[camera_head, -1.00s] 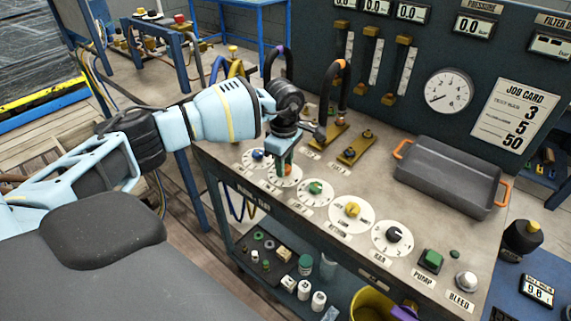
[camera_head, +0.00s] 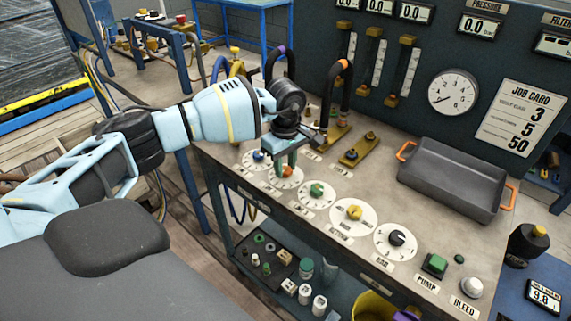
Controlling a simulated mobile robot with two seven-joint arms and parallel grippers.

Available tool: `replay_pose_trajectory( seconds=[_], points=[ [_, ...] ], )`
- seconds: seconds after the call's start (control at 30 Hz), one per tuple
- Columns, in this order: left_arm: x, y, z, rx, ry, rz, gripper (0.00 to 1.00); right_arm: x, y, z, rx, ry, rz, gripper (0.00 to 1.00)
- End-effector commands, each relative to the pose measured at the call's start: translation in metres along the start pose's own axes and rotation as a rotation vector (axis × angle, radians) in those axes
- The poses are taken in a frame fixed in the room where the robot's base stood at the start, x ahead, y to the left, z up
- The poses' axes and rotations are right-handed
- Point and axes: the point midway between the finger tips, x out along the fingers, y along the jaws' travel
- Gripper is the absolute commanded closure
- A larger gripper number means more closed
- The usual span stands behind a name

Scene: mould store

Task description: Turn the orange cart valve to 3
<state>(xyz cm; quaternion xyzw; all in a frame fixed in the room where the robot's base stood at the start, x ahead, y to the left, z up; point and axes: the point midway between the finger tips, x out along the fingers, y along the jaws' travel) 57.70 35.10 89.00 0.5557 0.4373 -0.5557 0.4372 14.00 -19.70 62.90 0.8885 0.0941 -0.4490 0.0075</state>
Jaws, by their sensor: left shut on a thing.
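The orange valve knob (camera_head: 287,172) sits on a round white dial (camera_head: 285,184) on the cart top, second from the left in a row of dials. My left gripper (camera_head: 286,168) points down over it, with its green fingers shut on the orange knob. The fingers hide part of the knob and dial, so I cannot read its setting. The job card (camera_head: 520,118) on the back panel shows 3, 5 and 50. My right gripper is not in view.
Nearby dials carry a blue knob (camera_head: 258,156), a green knob (camera_head: 316,190), a yellow knob (camera_head: 354,212) and a black knob (camera_head: 397,238). A grey tray (camera_head: 450,185) stands at the right. Black hoses rise behind the gripper.

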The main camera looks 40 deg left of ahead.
Motion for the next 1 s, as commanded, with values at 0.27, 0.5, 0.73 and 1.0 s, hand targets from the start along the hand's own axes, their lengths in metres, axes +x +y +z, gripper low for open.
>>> replay_pose_trajectory(
  seconds=[0.27,0.5,0.73,1.0],
  points=[
    [0.0,0.0,0.0,-0.001,-0.001,0.0,0.52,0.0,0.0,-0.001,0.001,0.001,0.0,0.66],
    [0.0,0.0,0.0,-0.001,0.0,0.0,0.49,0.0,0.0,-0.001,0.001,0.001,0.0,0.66],
    [-0.014,0.001,0.0,-0.001,0.0,0.004,0.49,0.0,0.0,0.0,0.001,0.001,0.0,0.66],
    [-0.057,0.001,0.0,-0.001,0.0,0.004,0.49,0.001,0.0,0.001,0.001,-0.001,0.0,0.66]
  ],
)
